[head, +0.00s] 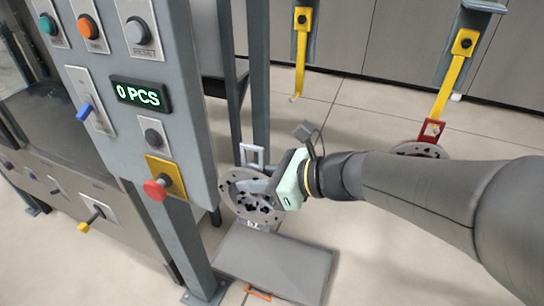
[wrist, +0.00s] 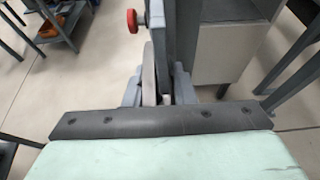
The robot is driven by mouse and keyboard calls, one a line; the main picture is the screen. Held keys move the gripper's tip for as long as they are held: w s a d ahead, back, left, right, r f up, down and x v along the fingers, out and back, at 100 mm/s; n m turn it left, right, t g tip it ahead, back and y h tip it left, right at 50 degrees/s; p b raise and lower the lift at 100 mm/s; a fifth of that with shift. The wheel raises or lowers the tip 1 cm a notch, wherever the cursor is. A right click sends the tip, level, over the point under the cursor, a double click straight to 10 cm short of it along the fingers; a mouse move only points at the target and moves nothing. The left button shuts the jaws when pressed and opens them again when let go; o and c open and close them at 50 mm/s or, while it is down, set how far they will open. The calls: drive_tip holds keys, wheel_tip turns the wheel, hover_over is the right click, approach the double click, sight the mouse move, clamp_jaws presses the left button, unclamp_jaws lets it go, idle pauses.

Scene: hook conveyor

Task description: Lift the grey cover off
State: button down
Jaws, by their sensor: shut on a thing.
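The grey cover (head: 240,207) looks to be the round grey disc with dark holes, right of the control post in the head view. A pale square loop (head: 252,155) shows at its top. My gripper (head: 270,188) reaches it from the right and is shut on it. In the wrist view the disc (wrist: 149,75) shows nearly edge-on between the two fingers of my gripper (wrist: 156,94). The fingers hide part of the disc in the head view. I cannot tell whether anything else still bears the cover.
The grey control post (head: 190,130) with a red knob (head: 155,190) stands close left. A flat grey plate (head: 275,262) lies low beneath the disc. Yellow hooks (head: 301,50) hang at the back; the right one (head: 453,75) carries a red-framed disc (head: 430,131). Floor between is clear.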

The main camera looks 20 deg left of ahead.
drive_tip(key=s, duration=0.6)
drive_tip(key=shift+s, duration=0.4)
